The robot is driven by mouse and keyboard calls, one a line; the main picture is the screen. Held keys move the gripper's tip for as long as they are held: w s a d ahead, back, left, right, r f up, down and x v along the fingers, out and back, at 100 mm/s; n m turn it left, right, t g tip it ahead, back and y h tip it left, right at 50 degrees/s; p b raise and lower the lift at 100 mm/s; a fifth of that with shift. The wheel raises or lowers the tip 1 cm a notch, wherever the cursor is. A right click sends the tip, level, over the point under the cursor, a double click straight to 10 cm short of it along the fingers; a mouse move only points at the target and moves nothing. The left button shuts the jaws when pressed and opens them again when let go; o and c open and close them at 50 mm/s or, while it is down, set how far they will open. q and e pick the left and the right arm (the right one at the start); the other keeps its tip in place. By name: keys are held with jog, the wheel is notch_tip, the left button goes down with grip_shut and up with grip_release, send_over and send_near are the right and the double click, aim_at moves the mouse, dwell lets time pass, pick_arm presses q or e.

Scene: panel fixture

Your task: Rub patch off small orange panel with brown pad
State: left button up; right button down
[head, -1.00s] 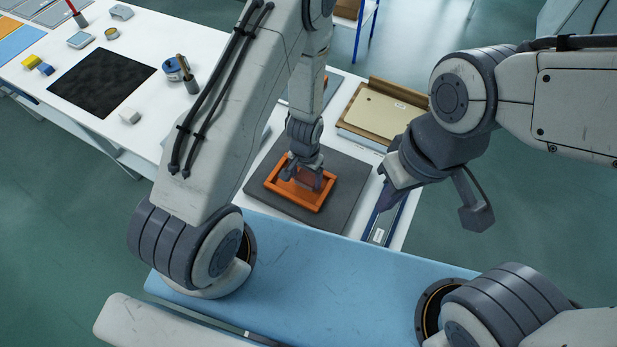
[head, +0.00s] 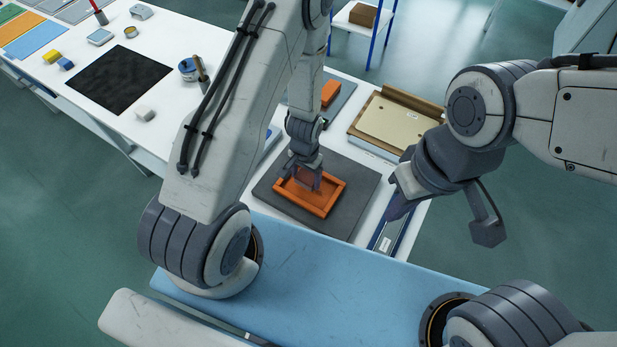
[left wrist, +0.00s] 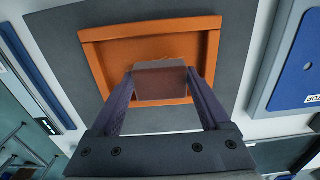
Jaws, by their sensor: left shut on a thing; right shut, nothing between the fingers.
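The small orange panel (head: 325,206) is a shallow tray with a raised rim, lying on a dark grey mat (head: 264,190). It also shows in the left wrist view (left wrist: 150,24). My left gripper (head: 306,182) reaches down over the panel's left part in the head view. It is shut on the brown pad (left wrist: 160,80), a block held between the fingertips within the rim's outline. I cannot tell if the pad touches the panel's face. No patch is discernible; the pad and fingers hide part of the face. My right gripper (head: 397,207) is shut and empty, to the right of the mat.
A cream panel (head: 392,118) lies behind at the right, and another orange object (head: 330,93) lies behind my left arm. A black square (head: 120,78), a blue-and-white pot (head: 188,69) and several small blocks are on the left table. A light blue surface (head: 330,270) is in front.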

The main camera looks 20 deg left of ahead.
pick_arm(q)
jog(key=shift+w+a+r, duration=0.1)
jog(key=shift+w+a, duration=0.05)
jog(key=shift+a, duration=0.55)
jog(key=shift+d+r, duration=0.1)
jog(key=shift+d, duration=0.65)
jog(key=shift+d, duration=0.1)
jog(key=shift+s+d+r+p, duration=0.15)
jog(key=shift+s+d, duration=0.1)
jog(key=shift+d, duration=0.55)
jog(key=shift+s+d+r+p, duration=0.1)
jog(key=shift+s+d, duration=0.1)
jog(key=shift+d, duration=0.65)
jog(key=shift+s+d+r+p, duration=0.15)
jog(key=shift+s+d, duration=0.1)
jog(key=shift+d, duration=0.55)
notch_tip(320, 180, up, 5)
jog(key=p, duration=0.4)
